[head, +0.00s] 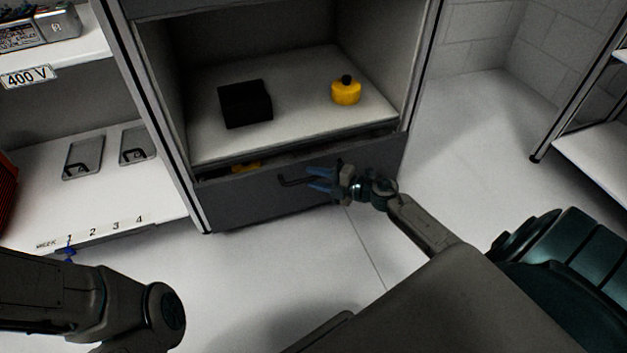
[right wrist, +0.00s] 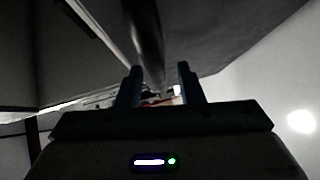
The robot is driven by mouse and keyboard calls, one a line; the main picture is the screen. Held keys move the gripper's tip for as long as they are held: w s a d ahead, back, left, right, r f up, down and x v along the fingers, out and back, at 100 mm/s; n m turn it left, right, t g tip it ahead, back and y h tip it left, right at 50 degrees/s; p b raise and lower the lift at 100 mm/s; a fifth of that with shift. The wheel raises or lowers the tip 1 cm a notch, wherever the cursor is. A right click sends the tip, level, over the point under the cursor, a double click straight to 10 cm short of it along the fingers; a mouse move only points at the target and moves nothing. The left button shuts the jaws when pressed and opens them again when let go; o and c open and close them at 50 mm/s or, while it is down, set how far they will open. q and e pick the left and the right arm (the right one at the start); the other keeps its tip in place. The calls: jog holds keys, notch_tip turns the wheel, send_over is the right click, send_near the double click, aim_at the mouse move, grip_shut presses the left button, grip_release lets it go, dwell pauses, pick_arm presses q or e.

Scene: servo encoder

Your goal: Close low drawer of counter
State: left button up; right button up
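The low drawer (head: 300,194) of the counter has a dark grey front with a dark bar handle (head: 291,181). It stands slightly open, with a narrow gap along its top edge. Something yellow shows inside it. My right gripper (head: 318,184) is at the drawer front, by the right part of the handle. In the right wrist view its two fingers (right wrist: 158,84) are apart with nothing held between them, and a dark bar runs just beyond them. I cannot tell if it touches the drawer. Of my left gripper only blue tips (head: 68,254) show above my left arm.
Above the drawer, an open compartment holds a black box (head: 245,103) and a yellow round object with a black knob (head: 346,91). A white shelf unit (head: 110,205) with metal plates stands left. Another rack (head: 590,145) stands right. The floor before the drawer is clear.

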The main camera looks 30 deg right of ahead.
jog(key=shift+w+a, duration=0.25)
jog(key=shift+w, duration=0.2)
grip_shut()
jog(key=w, duration=0.2)
jog(key=w+d, duration=0.1)
jog(key=w, duration=0.1)
jog(key=shift+w, duration=0.1)
jog(key=shift+d, duration=0.1)
grip_release()
jog(key=shift+w, duration=0.1)
